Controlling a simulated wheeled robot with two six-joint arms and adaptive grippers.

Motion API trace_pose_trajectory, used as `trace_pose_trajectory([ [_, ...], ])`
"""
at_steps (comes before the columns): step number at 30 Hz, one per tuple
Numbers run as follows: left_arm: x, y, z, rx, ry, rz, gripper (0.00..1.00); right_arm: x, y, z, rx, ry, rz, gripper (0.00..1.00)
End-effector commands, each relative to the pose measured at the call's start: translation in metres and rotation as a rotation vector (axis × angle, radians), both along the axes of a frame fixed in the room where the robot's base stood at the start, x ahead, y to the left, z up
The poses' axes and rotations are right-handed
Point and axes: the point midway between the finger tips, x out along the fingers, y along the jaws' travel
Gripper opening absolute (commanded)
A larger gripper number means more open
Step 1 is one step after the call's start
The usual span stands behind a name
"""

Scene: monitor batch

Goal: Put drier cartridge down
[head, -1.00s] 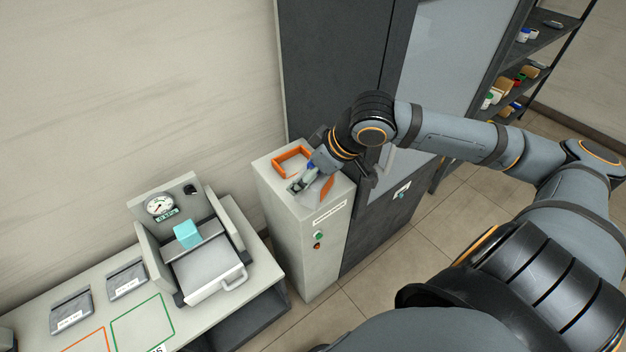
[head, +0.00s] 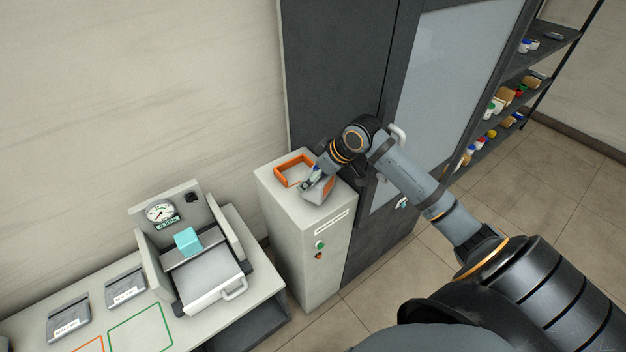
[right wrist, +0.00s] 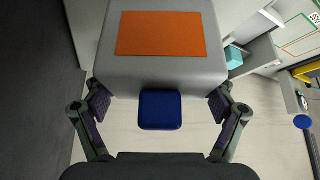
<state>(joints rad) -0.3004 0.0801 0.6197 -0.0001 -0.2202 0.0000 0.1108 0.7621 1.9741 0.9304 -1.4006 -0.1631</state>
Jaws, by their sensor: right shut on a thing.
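The drier cartridge looks like a grey block with an orange label and a blue square piece at its near end. In the right wrist view the cartridge (right wrist: 163,75) sits between the fingers of my right gripper (right wrist: 160,112), which is shut on it. In the head view the cartridge (head: 319,191) and my right gripper (head: 318,176) are at the top of a white cabinet (head: 305,235), just right of an orange open frame (head: 289,172). I cannot tell whether the cartridge touches the top. My left gripper is not in view.
A tall dark cabinet (head: 335,70) with a glass door stands directly behind and right. A bench at the left holds a press with a gauge (head: 160,212), a teal block (head: 188,240) and two grey pouches (head: 125,288). Shelves with small goods (head: 500,95) stand far right.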

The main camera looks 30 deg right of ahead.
Motion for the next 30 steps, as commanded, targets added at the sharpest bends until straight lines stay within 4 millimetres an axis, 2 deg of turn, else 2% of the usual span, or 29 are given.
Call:
trace_pose_trajectory([
  [3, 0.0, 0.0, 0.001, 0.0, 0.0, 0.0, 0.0, -0.001, 0.001, -0.019, 0.003, 0.004, -0.001, 0.38],
  [14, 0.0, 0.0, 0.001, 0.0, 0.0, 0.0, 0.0, -0.001, 0.0, -0.024, 0.0, 0.001, 0.0, 0.38],
  [15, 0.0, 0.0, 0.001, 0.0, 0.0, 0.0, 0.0, -0.001, 0.0, -0.023, -0.001, 0.002, 0.0, 0.9],
  [17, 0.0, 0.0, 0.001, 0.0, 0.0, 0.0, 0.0, -0.001, 0.0, -0.023, -0.001, 0.002, 0.0, 0.98],
  [18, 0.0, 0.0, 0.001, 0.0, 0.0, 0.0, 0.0, -0.001, 0.0, -0.023, -0.001, 0.002, 0.0, 1.0],
  [30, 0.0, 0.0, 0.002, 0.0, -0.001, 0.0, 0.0, -0.001, -0.001, -0.018, -0.002, 0.0, 0.0, 1.0],
])
